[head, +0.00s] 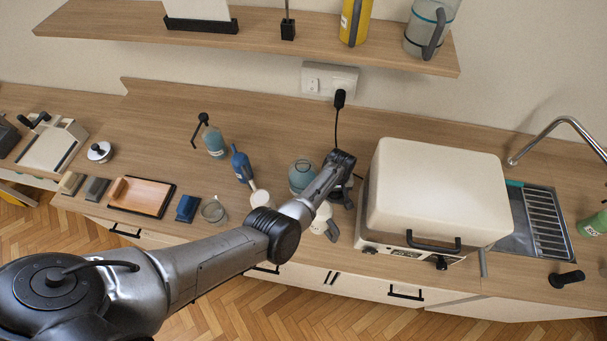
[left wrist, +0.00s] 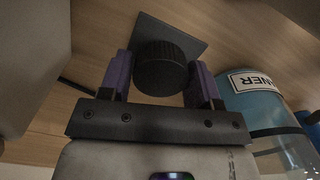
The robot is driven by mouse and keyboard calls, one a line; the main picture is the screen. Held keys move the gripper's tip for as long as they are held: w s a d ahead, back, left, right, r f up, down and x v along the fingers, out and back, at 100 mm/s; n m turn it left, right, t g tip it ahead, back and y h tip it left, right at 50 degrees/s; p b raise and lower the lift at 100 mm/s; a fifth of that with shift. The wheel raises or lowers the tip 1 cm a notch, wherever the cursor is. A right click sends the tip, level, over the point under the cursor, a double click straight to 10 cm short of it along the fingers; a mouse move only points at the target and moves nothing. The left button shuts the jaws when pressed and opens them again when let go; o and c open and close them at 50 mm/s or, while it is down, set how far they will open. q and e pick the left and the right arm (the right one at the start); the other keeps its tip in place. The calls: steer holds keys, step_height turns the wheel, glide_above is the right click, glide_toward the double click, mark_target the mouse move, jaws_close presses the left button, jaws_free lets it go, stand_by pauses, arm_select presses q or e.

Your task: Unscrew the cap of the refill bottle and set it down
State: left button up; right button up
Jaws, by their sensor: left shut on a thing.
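My left gripper (left wrist: 160,85) is shut on a black ribbed cap (left wrist: 161,68), with a purple finger on each side of it. A dark square plate (left wrist: 187,31) shows beyond the cap; I cannot tell whether the cap touches it. A blue bottle with a label ending in "ANER" (left wrist: 252,100) stands at the right of the left wrist view, apart from the fingers. In the head view my left gripper (head: 342,192) is low over the counter, and the cap is hidden. A round teal see-through bottle (head: 301,176) stands just left of it.
A large cream appliance (head: 435,190) stands close on the right. The wooden counter (head: 160,125) is bare towards the back left.

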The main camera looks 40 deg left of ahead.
arm_select(q)
steer(key=shift+f, duration=0.25)
steer(key=o, duration=1.5)
steer(key=shift+r, duration=0.15)
step_height(320, 180, up, 4)
steer(key=p, duration=0.4)
step_height(320, 180, up, 6)
steer(key=p, duration=0.6)
